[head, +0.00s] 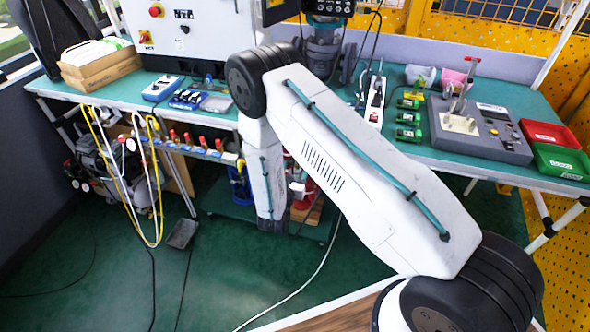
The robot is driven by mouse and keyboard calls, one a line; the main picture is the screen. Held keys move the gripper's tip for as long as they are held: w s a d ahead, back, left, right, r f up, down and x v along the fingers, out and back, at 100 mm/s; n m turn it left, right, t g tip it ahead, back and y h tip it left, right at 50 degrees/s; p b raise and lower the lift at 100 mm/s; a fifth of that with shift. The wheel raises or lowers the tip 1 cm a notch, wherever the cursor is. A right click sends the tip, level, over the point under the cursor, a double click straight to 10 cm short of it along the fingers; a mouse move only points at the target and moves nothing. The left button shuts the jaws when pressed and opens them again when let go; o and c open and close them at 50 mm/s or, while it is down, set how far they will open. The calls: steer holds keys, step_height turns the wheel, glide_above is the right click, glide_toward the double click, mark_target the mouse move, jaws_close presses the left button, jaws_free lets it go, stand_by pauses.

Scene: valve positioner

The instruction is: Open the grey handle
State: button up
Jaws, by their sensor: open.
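I cannot make out for sure which part is the grey handle. A grey test box (480,138) on the right of the bench carries a metal lever clamp (463,90) with a red tip, standing upright. A rail of small valves (195,150) with red and brass knobs hangs along the bench's front edge at the left. My arm crosses the middle of the head view, its elbow above the bench edge and its forearm pointing down in front of the bench. My gripper is not visible. My arm hides part of the bench's middle.
The green bench (440,160) holds a blue box (162,88), a cardboard box (100,70), green cylinders (408,118), a red bin (548,134) and a green bin (562,161). Yellow hoses (103,165) and a compressor (105,165) are at the left. The floor at lower left is mostly clear, with cables.

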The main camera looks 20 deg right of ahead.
mark_target(294, 173)
steer(key=shift+w+d, duration=0.1)
steer(key=c, duration=1)
steer(key=shift+m, duration=1.5)
steer(key=o, duration=1)
steer(key=shift+v, duration=3.95)
